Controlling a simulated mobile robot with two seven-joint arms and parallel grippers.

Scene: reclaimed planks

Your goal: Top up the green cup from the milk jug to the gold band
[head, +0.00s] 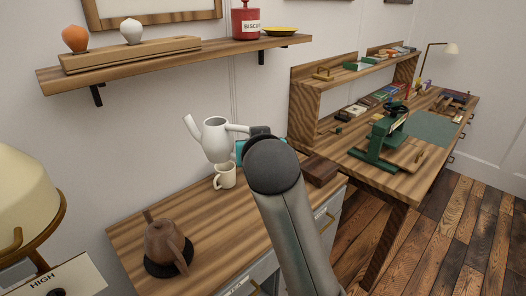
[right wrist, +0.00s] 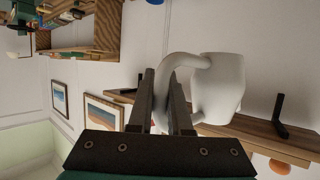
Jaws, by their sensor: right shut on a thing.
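The white milk jug (head: 214,141) is in the air above the wooden counter (head: 130,232), with its spout to the left. A cream mug (head: 225,176) stands on the counter just below it. My right gripper (head: 256,131), partly hidden by my arm in the head view, is shut on the jug's handle. In the right wrist view the fingers (right wrist: 163,100) close around the handle of the white jug (right wrist: 220,85). I see no cup that is clearly green and no gold band. The milk level is not visible. My left gripper is out of view.
A brown teapot (head: 166,243) sits on a black mat at the counter's front left. A brown box (head: 320,170) lies right of my arm. A wall shelf (head: 180,62) hangs above. A desk with a green machine (head: 382,137) stands at the right.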

